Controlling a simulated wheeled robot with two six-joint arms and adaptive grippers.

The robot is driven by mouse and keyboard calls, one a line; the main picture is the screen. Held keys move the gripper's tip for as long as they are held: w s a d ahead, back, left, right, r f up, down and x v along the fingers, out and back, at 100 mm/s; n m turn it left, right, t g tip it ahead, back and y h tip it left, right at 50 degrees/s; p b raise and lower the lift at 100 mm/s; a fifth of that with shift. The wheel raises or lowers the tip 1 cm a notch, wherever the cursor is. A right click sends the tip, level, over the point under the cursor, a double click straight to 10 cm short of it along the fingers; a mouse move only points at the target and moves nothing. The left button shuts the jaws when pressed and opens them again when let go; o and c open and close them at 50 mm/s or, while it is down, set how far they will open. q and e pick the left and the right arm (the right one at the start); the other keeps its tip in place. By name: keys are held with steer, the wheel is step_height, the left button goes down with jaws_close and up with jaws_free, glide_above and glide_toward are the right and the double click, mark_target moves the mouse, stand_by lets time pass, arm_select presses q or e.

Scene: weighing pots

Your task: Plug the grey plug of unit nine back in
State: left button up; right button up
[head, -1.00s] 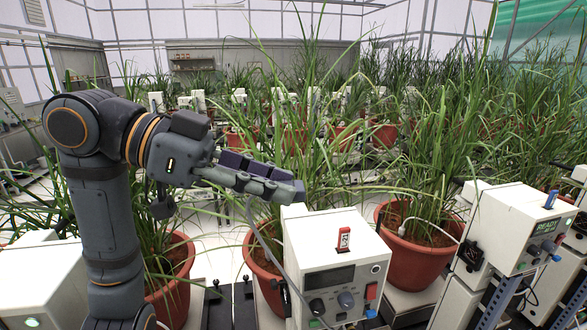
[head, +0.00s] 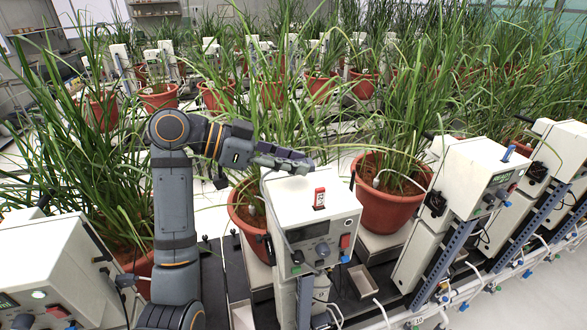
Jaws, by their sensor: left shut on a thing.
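My left gripper (head: 291,161) reaches in from the left, just above the back edge of the nearest white unit (head: 293,204). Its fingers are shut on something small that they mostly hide. A thin grey cable (head: 268,198) hangs from the fingertip area and curves down the unit's left side, so the held thing looks like the grey plug. The unit has a red and white tag on top, a dark display and knobs on its front. I cannot read its number. Its socket is not clearly visible. My right gripper is not in view.
A potted plant (head: 244,212) stands close behind and left of the unit. Another red pot (head: 391,204) stands to its right. More white units (head: 470,170) line the right side, and one (head: 55,262) stands front left. Tall leaves crowd the arm.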

mark_target(294, 184)
arm_select(q)
steer(key=f, duration=0.1)
steer(key=f+p, duration=0.2)
steer(key=shift+w+d, duration=0.3)
steer(key=shift+w, duration=0.1)
steer(key=shift+s+a+f, duration=0.1)
steer(key=shift+f, duration=0.15)
steer(key=shift+f, duration=0.35)
steer(key=o, duration=1)
steer(key=shift+r, duration=0.1)
